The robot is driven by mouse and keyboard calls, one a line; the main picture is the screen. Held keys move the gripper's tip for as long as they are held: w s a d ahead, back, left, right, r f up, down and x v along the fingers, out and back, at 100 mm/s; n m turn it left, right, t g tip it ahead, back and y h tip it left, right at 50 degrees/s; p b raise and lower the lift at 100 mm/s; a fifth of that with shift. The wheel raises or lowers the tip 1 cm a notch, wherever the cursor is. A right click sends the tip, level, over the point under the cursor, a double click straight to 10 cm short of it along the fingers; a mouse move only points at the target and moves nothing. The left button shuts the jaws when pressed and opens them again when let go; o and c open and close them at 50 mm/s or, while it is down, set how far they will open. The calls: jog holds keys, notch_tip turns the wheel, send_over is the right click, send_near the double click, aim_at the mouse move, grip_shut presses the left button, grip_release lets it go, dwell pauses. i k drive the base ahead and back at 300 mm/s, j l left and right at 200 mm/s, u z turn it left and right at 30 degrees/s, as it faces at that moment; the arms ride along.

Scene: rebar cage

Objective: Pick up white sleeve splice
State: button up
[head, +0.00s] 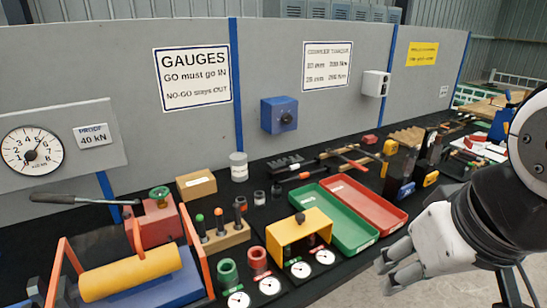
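I cannot pick out a white sleeve splice with certainty in the head view. A pale grey-white cylinder (238,167) stands upright at the back of the black bench, below the grey panel, but I cannot tell if it is a splice. My gripper (382,275) is at the lower right, in front of the bench edge, fingers pointing left. Its fingers look parted with nothing between them. It is well apart from the pale cylinder, with the trays between them.
A green tray (345,232) and a red tray (364,205) lie mid-bench. A yellow housing (299,229), white dials, and red (257,258) and green (227,271) rings stand in front. A yellow roller (130,277) is at left. Tools crowd the back right.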

aim_at(317, 160)
jog(key=u, duration=1.5)
jog(key=z, duration=1.5)
jog(key=i+l+u, duration=0.25)
jog(key=i+l, duration=0.15)
jog(key=l, duration=0.2)
jog(key=i+l+u, duration=0.1)
jog(key=l, duration=0.2)
jog(key=i+l+u, duration=0.25)
jog(key=i+l, duration=0.15)
jog(key=l, duration=0.3)
jog(key=i+l+u, duration=0.15)
jog(key=l, duration=0.2)
jog(key=i+l+u, duration=0.1)
jog(key=l, duration=0.25)
